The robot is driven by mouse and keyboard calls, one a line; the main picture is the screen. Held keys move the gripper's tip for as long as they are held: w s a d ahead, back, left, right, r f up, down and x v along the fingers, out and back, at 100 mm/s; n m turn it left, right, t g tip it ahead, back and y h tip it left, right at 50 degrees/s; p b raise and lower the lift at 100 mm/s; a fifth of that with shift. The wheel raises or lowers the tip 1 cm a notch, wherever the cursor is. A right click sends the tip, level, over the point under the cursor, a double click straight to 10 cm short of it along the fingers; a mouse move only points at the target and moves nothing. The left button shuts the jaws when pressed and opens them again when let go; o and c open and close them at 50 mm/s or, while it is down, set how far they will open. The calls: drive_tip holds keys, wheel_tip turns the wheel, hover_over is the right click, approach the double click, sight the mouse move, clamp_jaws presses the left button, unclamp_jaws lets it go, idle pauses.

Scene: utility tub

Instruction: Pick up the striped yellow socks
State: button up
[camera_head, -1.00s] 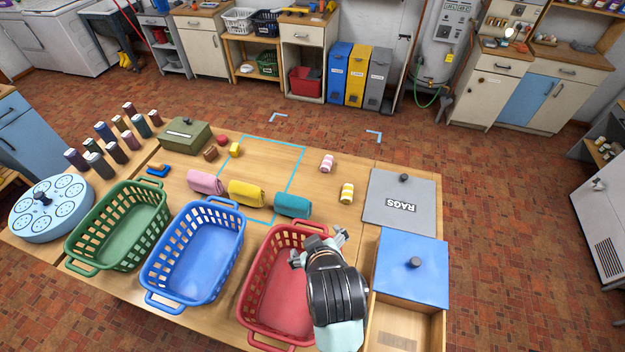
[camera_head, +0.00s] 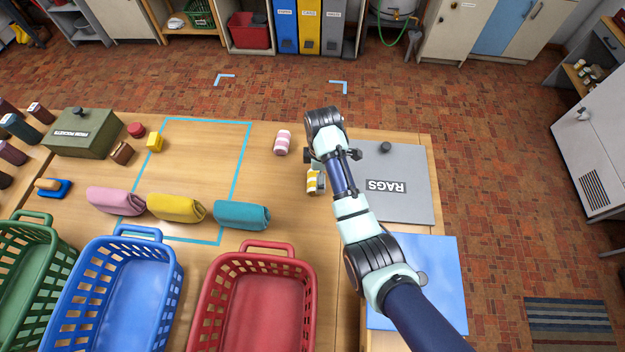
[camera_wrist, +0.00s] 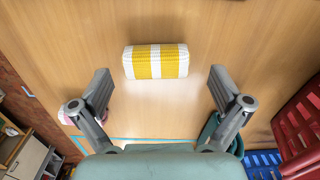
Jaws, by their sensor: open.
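The striped yellow socks (camera_wrist: 156,62) are a small yellow-and-white roll lying on the wooden table. In the wrist view they lie ahead of and between the two fingers, apart from both. In the head view the socks (camera_head: 312,184) are partly covered by my arm and gripper. My gripper (camera_wrist: 158,92) is open and empty, with its fingers spread wider than the roll. In the head view my gripper (camera_head: 318,170) is beside the socks and mostly hidden by the wrist.
Pink striped socks (camera_head: 282,142) lie just left of my gripper. A grey RAGS lid (camera_head: 410,200) is at the right. Pink, yellow and teal (camera_head: 241,215) rolled cloths lie left. Red (camera_head: 268,247), blue and green baskets stand at the front.

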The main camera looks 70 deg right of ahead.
drive_tip(key=f, duration=0.1)
drive_tip(key=f+b, duration=0.1)
drive_tip(key=f, duration=0.3)
drive_tip(key=shift+s+d+f, duration=0.1)
drive_tip(key=shift+d+f, duration=0.15)
drive_tip(key=shift+d, duration=0.05)
drive_tip(key=c, duration=1)
drive_tip(key=shift+o, duration=0.2)
wheel_tip(320, 180, up, 20)
drive_tip(key=p, duration=1)
